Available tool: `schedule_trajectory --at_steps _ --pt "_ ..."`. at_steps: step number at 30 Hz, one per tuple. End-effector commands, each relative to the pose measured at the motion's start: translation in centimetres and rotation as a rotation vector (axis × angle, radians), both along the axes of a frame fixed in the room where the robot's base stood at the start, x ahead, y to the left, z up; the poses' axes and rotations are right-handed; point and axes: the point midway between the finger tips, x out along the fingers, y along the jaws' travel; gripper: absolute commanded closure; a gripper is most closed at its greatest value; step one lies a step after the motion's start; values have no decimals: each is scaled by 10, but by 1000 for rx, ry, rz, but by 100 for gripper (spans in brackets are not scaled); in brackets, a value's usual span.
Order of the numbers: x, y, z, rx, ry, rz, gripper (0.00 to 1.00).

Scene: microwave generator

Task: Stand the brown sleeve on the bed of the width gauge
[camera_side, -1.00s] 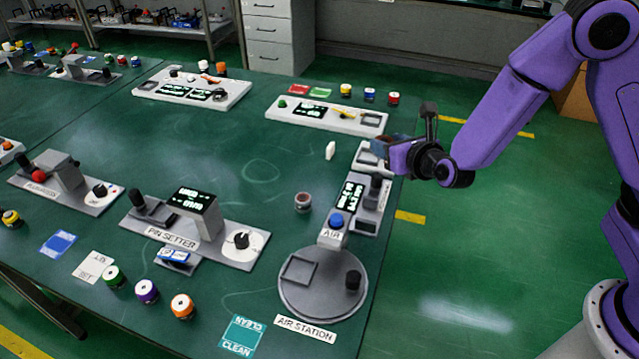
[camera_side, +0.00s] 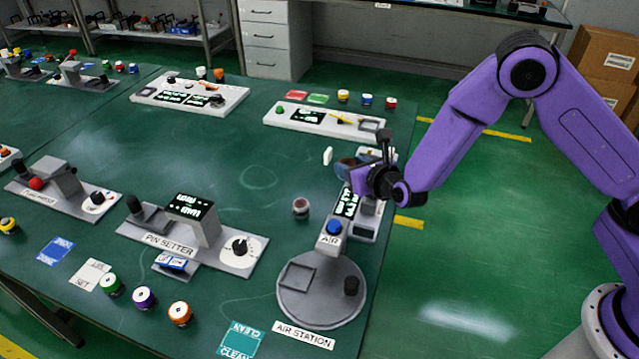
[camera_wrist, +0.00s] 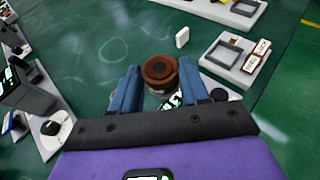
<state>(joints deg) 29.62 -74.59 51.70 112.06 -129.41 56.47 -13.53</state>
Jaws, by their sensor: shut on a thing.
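My gripper (camera_side: 347,166), with blue fingers, is raised over the table beside the air station. In the wrist view my gripper (camera_wrist: 160,88) is shut on the brown sleeve (camera_wrist: 160,72), a short round ring with a dark hole, upright between the fingertips. In the side view the sleeve is small and mostly covered by the fingers. No readable label names the width gauge, so I cannot tell which device it is. A pale device with a square recess (camera_wrist: 231,52) lies right of the sleeve in the wrist view.
A small round brown-topped jar (camera_side: 301,208) stands left of the air station (camera_side: 325,307). A white block (camera_side: 328,155) stands behind my gripper. The pin setter (camera_side: 200,238) is at left. A long white panel (camera_side: 300,121) lies at the back. The table's middle is clear.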

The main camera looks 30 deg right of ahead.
Motion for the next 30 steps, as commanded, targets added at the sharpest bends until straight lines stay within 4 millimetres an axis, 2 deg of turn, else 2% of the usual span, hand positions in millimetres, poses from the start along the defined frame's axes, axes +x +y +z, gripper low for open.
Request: schedule_trajectory --at_steps 9,15,25,30 --pt "53 18 -28 0 1 0 87" --pt "74 25 -57 0 1 0 87" --pt "89 30 -75 -1 0 0 87" --pt "96 32 -95 -1 2 2 87"
